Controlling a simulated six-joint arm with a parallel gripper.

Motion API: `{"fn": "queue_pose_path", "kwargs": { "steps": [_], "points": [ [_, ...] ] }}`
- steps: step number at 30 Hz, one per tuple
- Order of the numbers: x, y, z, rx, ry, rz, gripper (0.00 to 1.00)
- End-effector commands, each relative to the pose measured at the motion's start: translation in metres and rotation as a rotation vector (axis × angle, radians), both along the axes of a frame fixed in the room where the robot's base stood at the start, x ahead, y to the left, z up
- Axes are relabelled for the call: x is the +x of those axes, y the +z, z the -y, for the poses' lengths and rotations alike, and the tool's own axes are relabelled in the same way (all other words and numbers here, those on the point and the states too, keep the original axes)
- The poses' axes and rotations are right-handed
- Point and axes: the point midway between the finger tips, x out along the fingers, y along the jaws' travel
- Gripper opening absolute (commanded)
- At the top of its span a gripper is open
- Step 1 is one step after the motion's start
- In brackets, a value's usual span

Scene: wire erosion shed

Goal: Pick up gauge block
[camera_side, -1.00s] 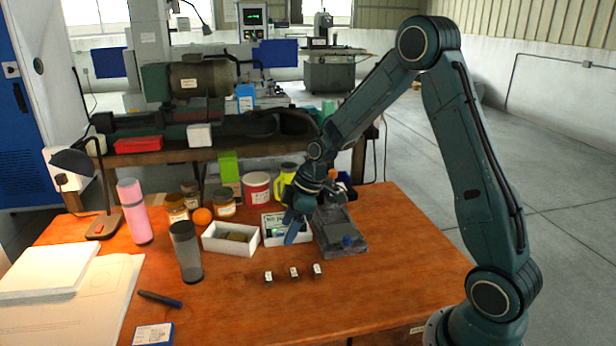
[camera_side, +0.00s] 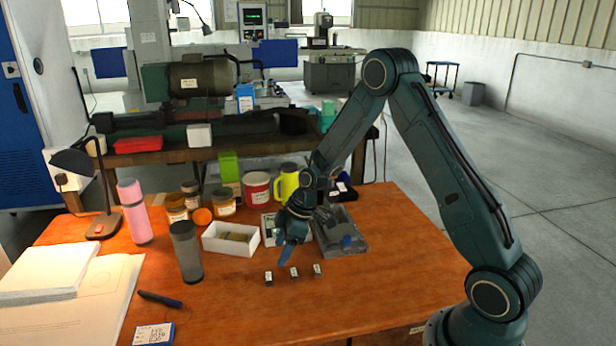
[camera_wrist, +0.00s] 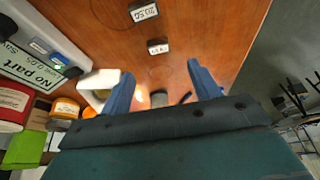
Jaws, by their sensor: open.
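Three small dark gauge blocks with white labels stand in a short row on the wooden table: a left one (camera_side: 268,277), a middle one (camera_side: 294,272) and a right one (camera_side: 317,270). My gripper (camera_side: 289,250) is above the table, behind the row in the side view and apart from it. Two labelled blocks show beyond the fingertips there, one nearer (camera_wrist: 158,47) and one at the top edge (camera_wrist: 144,12). I cannot read the labels surely.
A white open box (camera_side: 230,239) and a grey tray (camera_side: 349,246) flank my gripper. A dark cup (camera_side: 186,252), a pink bottle (camera_side: 135,212), jars and a yellow mug (camera_side: 287,183) stand farther left and back. The table's front right is clear.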

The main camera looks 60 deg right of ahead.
Motion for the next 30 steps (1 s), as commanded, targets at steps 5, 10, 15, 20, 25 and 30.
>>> {"fn": "queue_pose_path", "kwargs": {
  "steps": [5,10,15,20,25,30],
  "points": [
    [0.007,-0.022,-0.007,0.001,0.002,-0.001,0.62],
    [0.011,-0.035,-0.01,0.001,0.0,-0.001,0.62],
    [0.012,-0.038,-0.011,0.0,0.0,0.001,0.62],
    [0.012,-0.039,-0.011,0.0,0.0,0.0,0.62],
    [0.015,-0.048,-0.013,0.001,0.001,-0.002,0.62],
    [0.021,-0.063,-0.017,0.0,0.002,-0.002,0.62]
  ]
}}
